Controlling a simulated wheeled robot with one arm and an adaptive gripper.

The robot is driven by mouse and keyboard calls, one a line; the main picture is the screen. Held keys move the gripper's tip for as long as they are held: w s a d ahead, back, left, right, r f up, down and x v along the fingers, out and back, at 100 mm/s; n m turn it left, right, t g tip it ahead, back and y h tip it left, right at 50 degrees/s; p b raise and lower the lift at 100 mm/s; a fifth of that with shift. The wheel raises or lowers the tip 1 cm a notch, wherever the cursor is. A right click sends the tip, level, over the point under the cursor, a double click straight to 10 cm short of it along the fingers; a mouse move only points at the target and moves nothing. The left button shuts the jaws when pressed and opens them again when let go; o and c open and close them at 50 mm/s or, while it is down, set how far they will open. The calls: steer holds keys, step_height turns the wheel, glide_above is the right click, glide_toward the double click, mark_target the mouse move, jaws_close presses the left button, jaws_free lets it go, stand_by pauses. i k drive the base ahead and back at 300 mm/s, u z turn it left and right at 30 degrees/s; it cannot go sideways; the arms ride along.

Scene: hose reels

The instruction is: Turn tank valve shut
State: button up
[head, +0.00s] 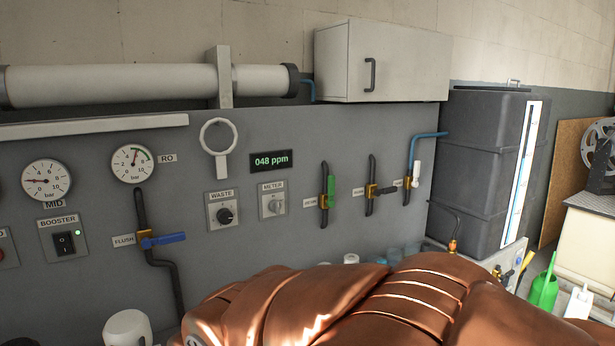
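A dark grey tank (475,165) with a pale level strip stands at the right. A blue hose runs from its upper side to a wall valve with a white handle (416,174); this handle points up and down, along its pipe. Left of it is a valve with a black handle (386,190), turned across its pipe. Further left is a valve with a green handle (331,190), along its pipe. Their small labels are too small to read, so I cannot tell which is named for the tank. My gripper is not in view.
A blue-handled flush valve (165,240), gauges, a booster switch (64,243) and two knobs sit on the grey panel (290,125). A wall cabinet (380,62) hangs above. A green can (543,290) stands right of the tank. Fittings at the tank's foot are partly hidden.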

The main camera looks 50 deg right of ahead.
mark_target(414, 183)
steer(key=z, duration=2.45)
steer(key=i, duration=1.6)
steer(key=u, duration=0.7)
